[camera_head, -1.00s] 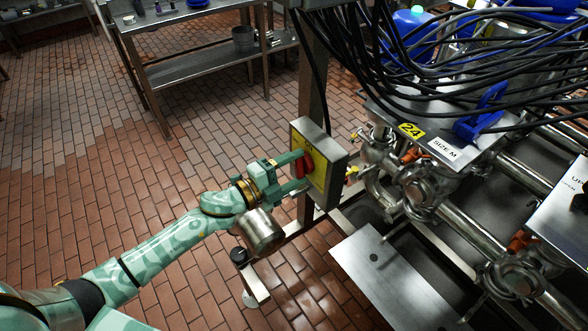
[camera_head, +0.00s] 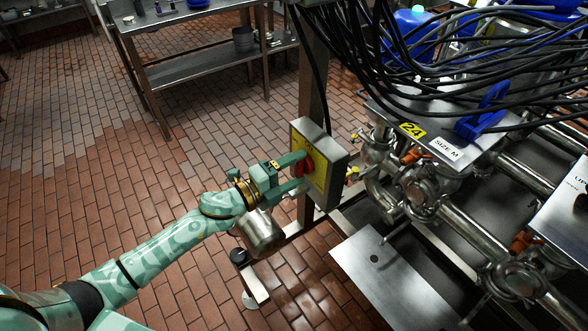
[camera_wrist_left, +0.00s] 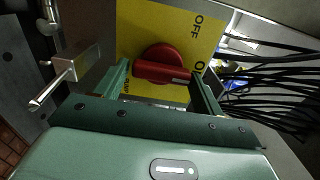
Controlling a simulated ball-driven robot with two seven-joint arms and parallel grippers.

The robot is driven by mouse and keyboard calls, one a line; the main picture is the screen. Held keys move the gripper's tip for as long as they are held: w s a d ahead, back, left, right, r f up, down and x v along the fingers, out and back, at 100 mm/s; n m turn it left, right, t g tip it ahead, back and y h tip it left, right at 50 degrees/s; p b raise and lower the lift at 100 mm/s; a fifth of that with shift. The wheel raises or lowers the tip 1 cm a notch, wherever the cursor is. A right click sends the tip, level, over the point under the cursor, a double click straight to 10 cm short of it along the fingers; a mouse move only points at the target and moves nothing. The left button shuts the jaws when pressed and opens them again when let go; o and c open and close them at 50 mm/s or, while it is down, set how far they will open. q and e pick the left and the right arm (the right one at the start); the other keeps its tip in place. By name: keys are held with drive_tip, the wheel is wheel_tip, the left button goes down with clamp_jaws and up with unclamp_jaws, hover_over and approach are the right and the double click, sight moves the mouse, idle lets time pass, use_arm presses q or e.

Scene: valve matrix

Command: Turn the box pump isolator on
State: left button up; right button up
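The pump isolator is a grey box (camera_head: 335,170) on a metal post, with a yellow front plate and a red rotary knob (camera_head: 301,168). In the left wrist view the yellow plate (camera_wrist_left: 192,28) carries the word OFF near its upper right, and another label is partly hidden by a finger. The red knob (camera_wrist_left: 160,60) has a bar handle lying roughly level in that view. My left gripper (camera_head: 298,172) is open at the box front, with one finger on each side of the knob. Contact with the handle ends is unclear. My right gripper is not in view.
Steel pipework with valves (camera_head: 420,190) stands right of the box, under many black cables (camera_head: 430,60). A flat metal plate (camera_head: 385,270) lies below. A steel table (camera_head: 200,70) stands at the back. The tiled floor at left is clear.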

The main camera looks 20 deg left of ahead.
use_arm(q)
drive_tip(key=shift+o, duration=0.8)
drive_tip(key=v, duration=1.6)
drive_tip(key=shift+s+a, duration=0.1)
